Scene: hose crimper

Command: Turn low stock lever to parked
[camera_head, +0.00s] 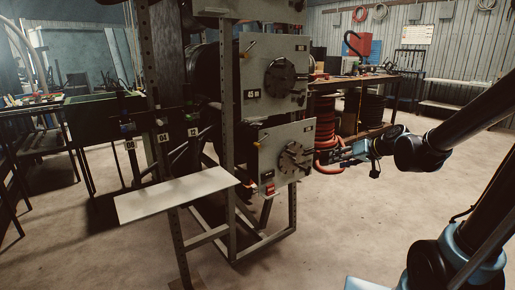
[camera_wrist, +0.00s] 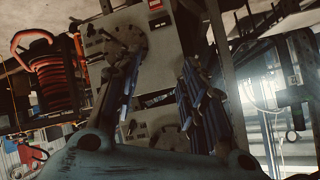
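Two pale machine panels stand one above the other on a metal frame. The upper panel (camera_head: 285,53) has a dark dial and a small yellowish-tipped lever (camera_head: 250,47) at its top left. The lower panel (camera_head: 268,165) has a spoked dial (camera_head: 294,158) and a small lever-like part (camera_head: 263,141) at its upper left. No label naming the low stock lever is readable. My gripper (camera_head: 334,160) is just right of the lower dial. In the wrist view its fingers (camera_wrist: 161,78) are spread and empty, with the lower dial (camera_wrist: 118,36) behind the left finger. Contact with the dial cannot be told.
A white shelf (camera_head: 176,194) juts out left of the lower panel. A red tag (camera_head: 269,189) is at that panel's lower edge. Red hose coils (camera_head: 328,140) and a workbench (camera_head: 362,83) stand behind my gripper. The floor (camera_head: 330,235) in front is clear.

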